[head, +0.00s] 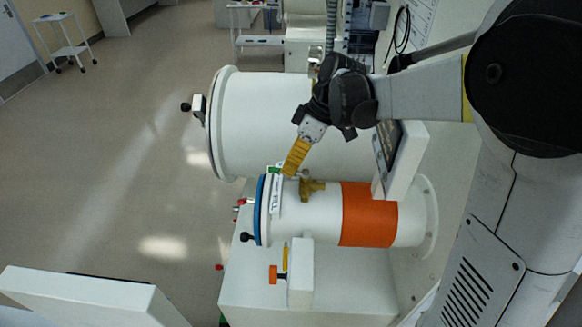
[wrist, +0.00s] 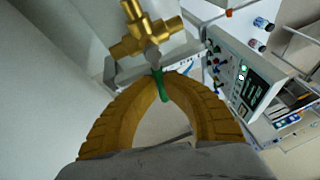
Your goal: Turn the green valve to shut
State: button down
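The brass valve body (head: 312,188) sits on top of the small white cylinder with the orange band. In the wrist view the brass valve (wrist: 148,28) is at the top, and its green handle (wrist: 161,90) points down toward my palm. My gripper (wrist: 160,76) has its two yellow fingertips closed together on the green handle, one on each side. In the head view my gripper (head: 290,173) reaches down just left of the brass body, and its fingers hide most of the handle.
A larger white cylinder (head: 265,120) lies behind the small one (head: 322,220). A white panel box (head: 400,160) stands right of the valve, close to my arm. A small post with an orange knob (head: 273,274) stands in front. Open floor lies to the left.

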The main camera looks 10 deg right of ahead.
jog(key=shift+s+a+f+n+g, duration=0.15)
jog(key=shift+s+n+g, duration=0.15)
jog(key=shift+n, duration=0.5)
jog(key=c, duration=1.4)
grip_release()
jog(key=shift+c, duration=0.2)
jog(key=v, duration=1.2)
jog(key=shift+a, duration=0.1)
